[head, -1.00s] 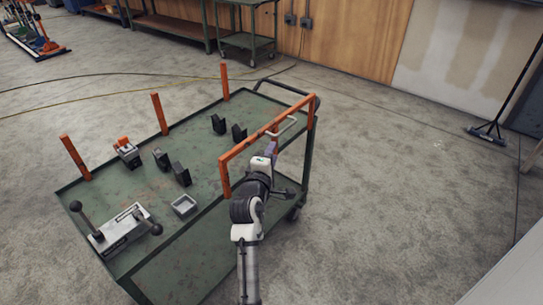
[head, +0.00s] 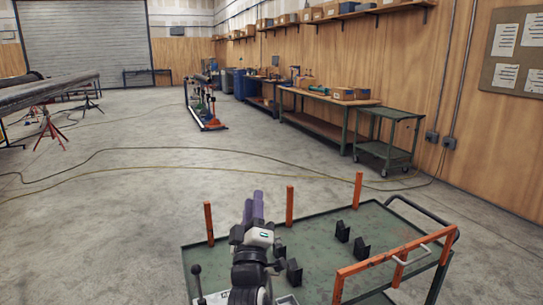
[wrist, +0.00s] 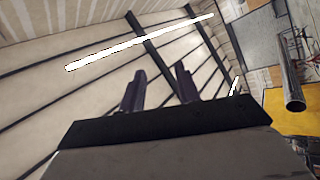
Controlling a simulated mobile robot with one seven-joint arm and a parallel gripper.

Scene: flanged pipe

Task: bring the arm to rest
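My arm rises over the near side of the green cart (head: 330,240), and my gripper (head: 253,207) is at its upper end. The purple fingers point upward and away from me, above the cart top. In the wrist view my gripper (wrist: 160,85) has its two fingers apart with nothing between them. That view looks up at the ceiling beams and a bright light strip, so the fingers are clear of any object. My arm hides part of the cart's left side.
Orange posts (head: 290,206) stand along the cart's far edge, and an orange frame (head: 392,258) stands at its right. Dark V-shaped blocks (head: 361,248) sit on top. A lever handle (head: 197,282) shows at left. The concrete floor (head: 130,215) beyond is open, with hoses across it.

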